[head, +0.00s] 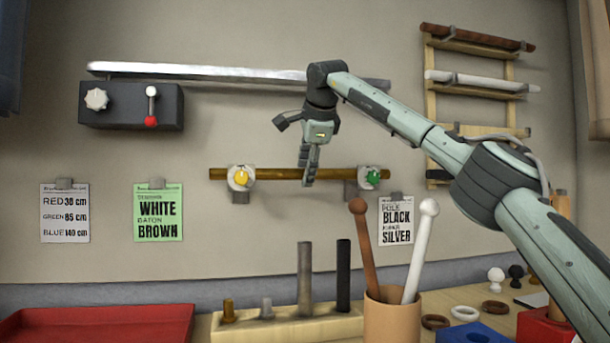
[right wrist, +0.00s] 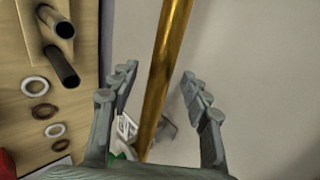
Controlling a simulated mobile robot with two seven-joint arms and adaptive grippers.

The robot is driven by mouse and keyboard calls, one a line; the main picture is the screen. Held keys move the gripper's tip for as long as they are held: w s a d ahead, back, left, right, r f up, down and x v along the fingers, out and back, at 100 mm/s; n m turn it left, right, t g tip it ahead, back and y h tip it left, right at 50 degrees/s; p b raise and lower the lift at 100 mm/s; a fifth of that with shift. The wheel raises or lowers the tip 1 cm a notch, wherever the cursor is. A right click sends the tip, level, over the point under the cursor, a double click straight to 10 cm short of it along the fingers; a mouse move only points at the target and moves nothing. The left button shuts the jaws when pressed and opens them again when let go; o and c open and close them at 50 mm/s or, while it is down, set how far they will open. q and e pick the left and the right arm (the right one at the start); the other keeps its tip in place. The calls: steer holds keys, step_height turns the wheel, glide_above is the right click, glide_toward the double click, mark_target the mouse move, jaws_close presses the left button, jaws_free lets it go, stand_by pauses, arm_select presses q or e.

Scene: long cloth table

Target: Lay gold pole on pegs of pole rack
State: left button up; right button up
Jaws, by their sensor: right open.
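The gold pole (head: 275,174) lies level against the wall, on two clamp-like holders with a yellow knob and a green knob. In the right wrist view the gold pole (right wrist: 168,60) runs between the fingers of my right gripper (right wrist: 158,88), with gaps on both sides. My right gripper (head: 309,172) is open, pointing down at the middle of the pole in the head view. The wooden pole rack (head: 431,105) hangs on the wall at the right. Its upper levels carry a dark red-brown pole (head: 480,38) and a white pole (head: 485,82). My right arm hides its lower part. My left gripper is not in view.
A long silver bar (head: 230,73) extends from a dark box (head: 105,107) above the gold pole. Below stand a cup (head: 392,318) with two sticks, a wooden block (head: 285,328) with upright rods, and a red tray (head: 100,325). Signs hang on the wall.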

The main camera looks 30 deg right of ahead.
steer(key=shift+r, duration=0.1)
jaws_close()
stand_by(0.3)
